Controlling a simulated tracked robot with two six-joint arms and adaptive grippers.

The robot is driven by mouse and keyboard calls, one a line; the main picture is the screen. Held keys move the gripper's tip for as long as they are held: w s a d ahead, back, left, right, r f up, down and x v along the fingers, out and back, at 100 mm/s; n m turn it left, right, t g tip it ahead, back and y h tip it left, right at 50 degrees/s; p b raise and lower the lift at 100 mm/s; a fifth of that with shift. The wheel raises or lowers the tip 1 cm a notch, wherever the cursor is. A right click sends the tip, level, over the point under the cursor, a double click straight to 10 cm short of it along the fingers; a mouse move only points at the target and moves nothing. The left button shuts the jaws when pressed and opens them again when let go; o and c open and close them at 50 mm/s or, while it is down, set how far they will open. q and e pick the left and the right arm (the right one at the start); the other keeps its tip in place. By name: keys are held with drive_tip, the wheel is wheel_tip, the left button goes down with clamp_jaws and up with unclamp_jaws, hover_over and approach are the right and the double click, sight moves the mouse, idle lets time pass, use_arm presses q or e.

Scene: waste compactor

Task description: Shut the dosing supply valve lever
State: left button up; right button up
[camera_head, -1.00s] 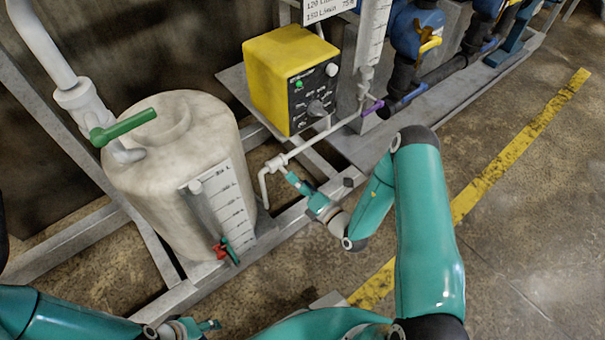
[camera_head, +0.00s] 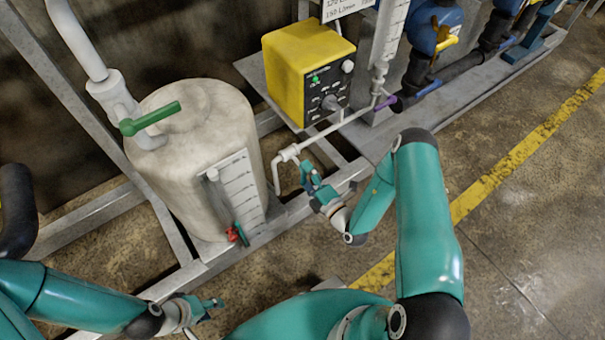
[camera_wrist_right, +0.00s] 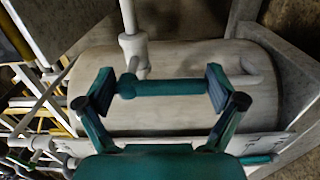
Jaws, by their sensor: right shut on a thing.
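A teal lever (camera_wrist_right: 160,88) lies across the right wrist view, below a white vertical pipe and its fitting (camera_wrist_right: 133,45). My right gripper (camera_wrist_right: 158,90) is shut on this lever, with one finger at each end of it. In the head view my right gripper (camera_head: 312,178) is just below the white pipe valve (camera_head: 289,152) beside the tank; the lever there is hard to separate from the fingers. My left gripper (camera_head: 208,309) is low in the head view, its fingers apart and empty, away from the pipes.
A white tank (camera_head: 190,125) carries a green lever (camera_head: 150,118) on top and a red-handled tap (camera_head: 236,234) at its base. A yellow dosing pump (camera_head: 300,60) stands behind. A purple lever (camera_head: 386,102) sits further along. Grey frame rails surround these. Open floor lies to the right.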

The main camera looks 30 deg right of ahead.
drive_tip(key=shift+d, duration=0.1)
drive_tip(key=o, duration=1.3)
drive_tip(key=shift+f, duration=0.1)
drive_tip(key=shift+w, duration=0.1)
drive_tip(key=s, duration=0.8)
drive_tip(key=s+d, duration=0.1)
drive_tip(key=s, duration=0.3)
drive_tip(key=shift+d, duration=0.1)
